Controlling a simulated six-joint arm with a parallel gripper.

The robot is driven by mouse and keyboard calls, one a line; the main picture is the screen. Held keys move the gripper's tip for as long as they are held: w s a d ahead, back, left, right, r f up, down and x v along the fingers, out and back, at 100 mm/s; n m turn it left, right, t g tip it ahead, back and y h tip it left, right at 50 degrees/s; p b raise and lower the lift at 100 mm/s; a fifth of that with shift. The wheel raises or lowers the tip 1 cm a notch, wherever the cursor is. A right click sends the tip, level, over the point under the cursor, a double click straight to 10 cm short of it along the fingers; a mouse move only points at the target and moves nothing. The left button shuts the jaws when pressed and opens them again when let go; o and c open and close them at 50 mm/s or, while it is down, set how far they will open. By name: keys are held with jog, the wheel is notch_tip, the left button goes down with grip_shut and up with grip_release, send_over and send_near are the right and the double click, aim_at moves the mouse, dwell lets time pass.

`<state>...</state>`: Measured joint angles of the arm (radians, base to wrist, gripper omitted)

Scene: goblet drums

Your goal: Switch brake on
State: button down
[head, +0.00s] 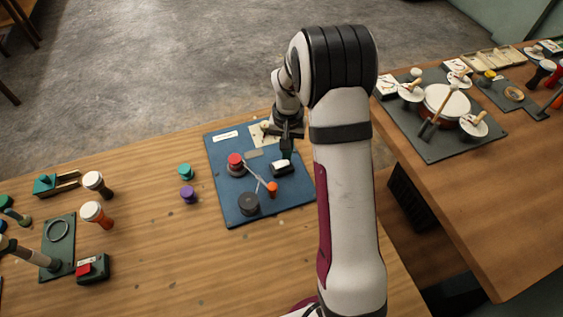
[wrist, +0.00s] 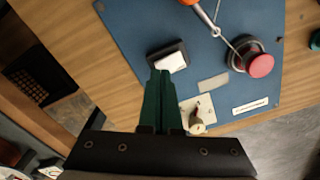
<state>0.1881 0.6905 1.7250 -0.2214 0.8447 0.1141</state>
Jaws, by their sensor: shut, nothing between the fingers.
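A blue panel (head: 222,190) lies on the wooden table and also fills much of the wrist view (wrist: 125,25). On it is a switch with a white rocker (head: 280,164) in a black housing (head: 284,172); the white rocker also shows in the wrist view (wrist: 172,62). I see no readable marking that names it as the brake. My gripper (head: 287,154) points down just behind this switch. In the wrist view, the dark green fingers (wrist: 161,76) are together and empty, with their tips close to the rocker's edge. I cannot tell whether they touch it.
The panel also carries a red button (wrist: 261,65), a metal lever with an orange knob (head: 271,188), a black knob (head: 248,204) and a cream plate with a small knob (wrist: 197,127). Teal (head: 186,171) and purple (head: 189,194) pieces stand left. A drum board (head: 440,145) is right.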

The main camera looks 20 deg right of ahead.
jog(key=shift+f, duration=0.9)
jog(key=shift+r, duration=3.55)
jog(key=s+a+r+y, duration=0.1)
jog(key=s+a+r, duration=0.4)
jog(key=s, duration=0.4)
jog(key=s+a+r, duration=0.3)
jog(key=s+r, duration=0.3)
jog(key=s, duration=0.2)
jog(key=s+a, duration=0.3)
jog(key=s, duration=0.8)
jog(key=shift+s+a+f+y, duration=0.15)
jog(key=shift+s+a+y, duration=0.05)
jog(key=shift+s+y, duration=0.2)
